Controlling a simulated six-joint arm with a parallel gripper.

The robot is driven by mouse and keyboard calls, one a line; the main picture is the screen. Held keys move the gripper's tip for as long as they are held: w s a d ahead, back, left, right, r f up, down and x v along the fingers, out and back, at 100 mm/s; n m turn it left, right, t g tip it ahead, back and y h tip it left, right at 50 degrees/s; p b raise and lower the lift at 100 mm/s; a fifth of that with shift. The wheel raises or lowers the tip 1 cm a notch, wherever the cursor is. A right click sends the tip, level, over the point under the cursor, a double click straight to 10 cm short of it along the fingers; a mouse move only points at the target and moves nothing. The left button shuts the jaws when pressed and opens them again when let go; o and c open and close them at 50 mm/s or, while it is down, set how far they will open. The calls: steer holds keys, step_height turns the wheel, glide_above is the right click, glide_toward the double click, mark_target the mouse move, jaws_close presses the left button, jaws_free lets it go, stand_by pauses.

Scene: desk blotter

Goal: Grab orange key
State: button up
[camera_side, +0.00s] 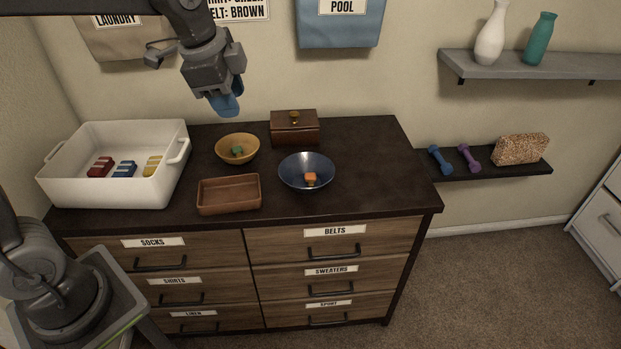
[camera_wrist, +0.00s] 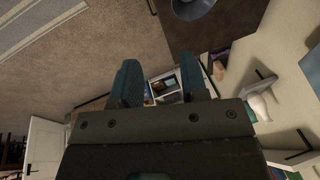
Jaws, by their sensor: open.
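A small orange item (camera_side: 310,179) lies inside the dark blue bowl (camera_side: 292,165) on the dresser top. It is too small to tell whether it is a key. My gripper (camera_side: 227,106) is high above the back of the dresser, up and left of the blue bowl, and touches nothing. In the wrist view its two blue fingers (camera_wrist: 163,80) stand apart with nothing between them. Part of a blue bowl (camera_wrist: 192,7) shows at that view's top edge; the orange item cannot be made out there.
The dark dresser top (camera_side: 370,150) also holds a yellow bowl (camera_side: 250,160) with a greenish item (camera_side: 237,151), a brown tray (camera_side: 229,207), a lidded wooden box (camera_side: 294,132) and a white bin (camera_side: 110,188) with coloured items. The top's right side is clear. Wall shelves (camera_side: 530,66) stand right.

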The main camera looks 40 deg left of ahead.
steer(key=w+f+m+g, duration=0.1)
steer(key=w+f+m, duration=0.25)
steer(key=w, duration=0.35)
steer(key=w+f+m+g, duration=0.1)
steer(key=w+f+m, duration=0.2)
steer(key=w+m, duration=0.25)
steer(key=m+g, duration=0.1)
steer(key=m, duration=0.7)
glide_toward(309, 180)
steer(key=f, duration=0.1)
steer(key=w+f, duration=0.1)
steer(key=f, duration=0.1)
steer(key=shift+f, duration=0.3)
steer(key=shift+s+f, duration=0.1)
steer(key=shift+f, duration=1.25)
steer(key=shift+s+f, duration=0.15)
steer(key=shift+f, duration=1.2)
steer(key=shift+g, duration=0.3)
steer(key=c, duration=0.6)
steer(key=shift+o, duration=0.2)
